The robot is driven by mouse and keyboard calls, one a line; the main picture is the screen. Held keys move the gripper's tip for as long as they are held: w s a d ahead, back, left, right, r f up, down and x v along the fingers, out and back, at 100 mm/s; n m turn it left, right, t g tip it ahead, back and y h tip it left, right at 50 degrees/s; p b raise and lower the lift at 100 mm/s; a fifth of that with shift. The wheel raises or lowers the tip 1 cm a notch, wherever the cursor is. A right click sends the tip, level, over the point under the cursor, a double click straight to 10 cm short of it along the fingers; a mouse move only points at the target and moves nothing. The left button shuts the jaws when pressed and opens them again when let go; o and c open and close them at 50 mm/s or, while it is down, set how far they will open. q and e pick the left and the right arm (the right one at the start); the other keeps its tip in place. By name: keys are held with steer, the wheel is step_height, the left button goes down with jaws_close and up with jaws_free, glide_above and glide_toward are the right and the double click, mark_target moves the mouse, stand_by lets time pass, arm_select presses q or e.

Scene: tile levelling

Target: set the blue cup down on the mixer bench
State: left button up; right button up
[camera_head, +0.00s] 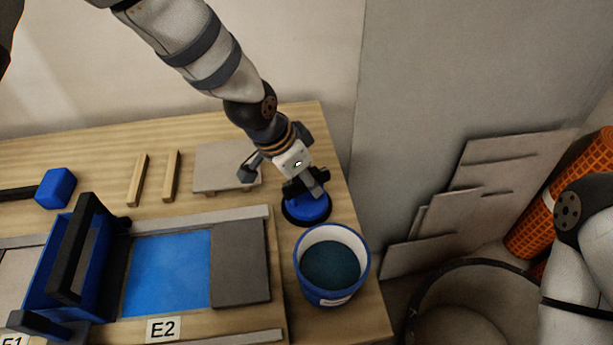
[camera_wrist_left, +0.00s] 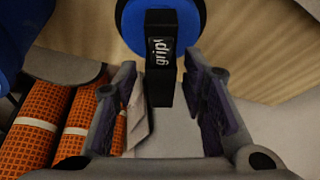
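The blue cup (camera_head: 307,211) is a round blue suction disc with a black handle. It appears to rest on the right end of the wooden mixer bench (camera_head: 347,322), just behind the bucket. My left gripper (camera_head: 305,188) is directly over it and partly hides its handle. In the left wrist view, the blue disc (camera_wrist_left: 193,17) and the black handle (camera_wrist_left: 160,85) lie between the two fingers. The fingers stand apart, with a gap showing on each side of the handle. My right gripper is out of view; only part of that arm shows at the right edge.
A blue-rimmed bucket (camera_head: 331,265) stands close in front of the cup. A grey tile (camera_head: 240,262), a blue adhesive patch (camera_head: 168,272) and a blue box trowel (camera_head: 62,260) lie left. A mallet (camera_head: 55,188) lies far left. Orange rolls (camera_head: 570,190) stand beyond the bench at right.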

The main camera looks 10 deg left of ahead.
arm_select(q)
steer(key=p+v, duration=0.2)
steer(key=v, duration=0.9)
steer(key=shift+w+d, duration=0.1)
steer(key=shift+w, duration=0.05)
steer(key=shift+s+a+r, duration=0.2)
steer(key=shift+s+r, duration=0.05)
steer(key=shift+r, duration=0.1)
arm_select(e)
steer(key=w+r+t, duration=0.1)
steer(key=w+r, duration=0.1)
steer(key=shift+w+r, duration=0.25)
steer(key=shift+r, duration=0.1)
